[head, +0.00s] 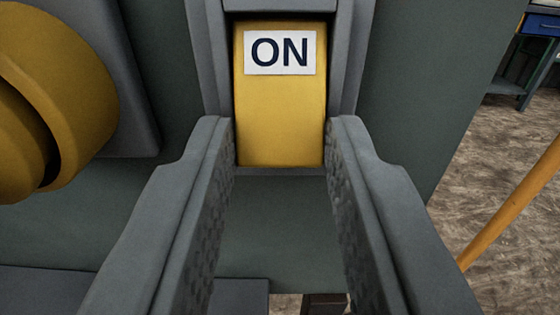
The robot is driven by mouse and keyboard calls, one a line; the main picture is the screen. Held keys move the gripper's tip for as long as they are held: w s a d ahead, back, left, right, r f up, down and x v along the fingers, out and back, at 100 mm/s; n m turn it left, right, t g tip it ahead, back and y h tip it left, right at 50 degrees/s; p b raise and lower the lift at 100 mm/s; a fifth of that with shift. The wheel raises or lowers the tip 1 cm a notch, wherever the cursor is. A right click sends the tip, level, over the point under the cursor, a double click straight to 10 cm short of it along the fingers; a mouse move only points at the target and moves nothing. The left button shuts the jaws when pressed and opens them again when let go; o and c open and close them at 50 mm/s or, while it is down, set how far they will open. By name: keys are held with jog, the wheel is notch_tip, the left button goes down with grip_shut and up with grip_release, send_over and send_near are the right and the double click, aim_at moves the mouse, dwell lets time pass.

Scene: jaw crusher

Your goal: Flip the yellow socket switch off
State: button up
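The yellow switch (281,115) sits in a grey frame (208,60) on a dark grey-green panel, at the top middle of the head view. A white label reading "ON" (280,53) is on its upper part. My gripper (281,145) is open, with one grey finger at each side of the switch's lower part. The fingertips appear close to the lower corners of the switch and frame. Whether they touch is hard to tell. Nothing is held between the fingers.
A round yellow part (70,85) on a grey plate sticks out at the left. At the right, beyond the panel's edge, are brown floor (500,165), a slanting orange-yellow bar (515,205) and a blue table or cabinet (538,24) at the top corner.

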jog(key=shift+f, duration=0.1)
jog(key=shift+w+f+t, duration=0.1)
jog(key=shift+f+t, duration=0.05)
jog(key=shift+t, duration=0.45)
jog(key=shift+w+f+t, duration=0.1)
jog(key=shift+f+t, duration=0.05)
jog(key=shift+t, duration=0.45)
jog(key=shift+w+f+t, duration=0.1)
jog(key=shift+t, duration=0.6)
jog(key=o, duration=1)
